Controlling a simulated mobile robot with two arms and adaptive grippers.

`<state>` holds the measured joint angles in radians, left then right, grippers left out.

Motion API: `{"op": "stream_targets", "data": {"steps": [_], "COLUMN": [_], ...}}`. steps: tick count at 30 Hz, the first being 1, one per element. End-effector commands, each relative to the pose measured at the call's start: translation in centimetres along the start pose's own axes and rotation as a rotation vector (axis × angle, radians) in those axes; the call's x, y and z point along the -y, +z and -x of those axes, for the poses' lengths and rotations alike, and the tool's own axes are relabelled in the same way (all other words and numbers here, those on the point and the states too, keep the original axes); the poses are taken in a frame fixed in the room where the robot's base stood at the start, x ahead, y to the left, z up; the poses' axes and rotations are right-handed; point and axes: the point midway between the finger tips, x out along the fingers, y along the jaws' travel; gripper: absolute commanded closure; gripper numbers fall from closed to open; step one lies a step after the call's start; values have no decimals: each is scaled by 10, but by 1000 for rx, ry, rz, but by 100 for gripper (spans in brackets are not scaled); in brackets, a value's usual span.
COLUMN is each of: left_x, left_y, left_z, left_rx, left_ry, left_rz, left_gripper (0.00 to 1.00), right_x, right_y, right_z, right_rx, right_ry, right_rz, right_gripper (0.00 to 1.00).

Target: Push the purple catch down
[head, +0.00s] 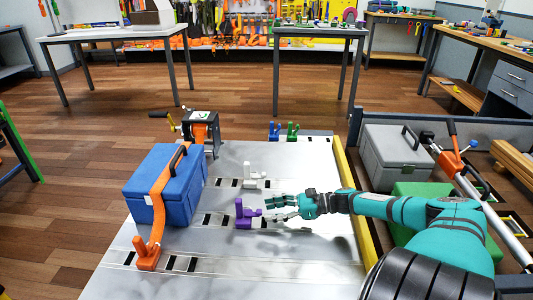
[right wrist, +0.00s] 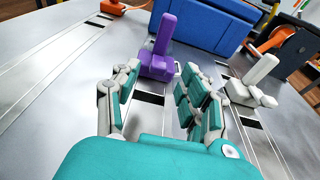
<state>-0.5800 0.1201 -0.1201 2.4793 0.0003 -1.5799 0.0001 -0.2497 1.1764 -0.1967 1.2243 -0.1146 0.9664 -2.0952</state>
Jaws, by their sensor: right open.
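The purple catch (head: 244,214) stands on a slotted track of the grey metal panel, with its lever upright. My right gripper (head: 282,208) is just to its right in the head view, open and empty. In the right wrist view the purple catch (right wrist: 158,52) stands beyond and between the spread fingers (right wrist: 156,100), with a small gap visible. I cannot tell for sure whether a fingertip touches it. My left gripper is not in view.
A white catch (head: 252,178) stands on the track behind. Blue and green catches (head: 283,131) stand at the far edge. A blue case (head: 165,185) with an orange strap sits left. A yellow edge (head: 350,200) runs along the right.

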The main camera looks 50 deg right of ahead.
Motion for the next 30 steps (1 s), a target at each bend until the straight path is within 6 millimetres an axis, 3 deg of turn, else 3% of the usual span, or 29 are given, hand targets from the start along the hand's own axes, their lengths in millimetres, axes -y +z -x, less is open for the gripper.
{"op": "stream_targets", "data": {"steps": [3,10,30], "left_x": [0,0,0], "left_y": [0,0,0], "left_z": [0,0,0], "left_rx": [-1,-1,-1], "left_ry": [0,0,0], "left_rz": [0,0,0], "left_gripper": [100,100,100], "right_x": [0,0,0], "right_y": [-2,-1,0], "right_z": [22,48,52], "right_rx": [-6,-2,0], "right_ry": [-1,-2,-1], "right_rz": [-2,-1,1], "right_gripper": [56,56,56]}}
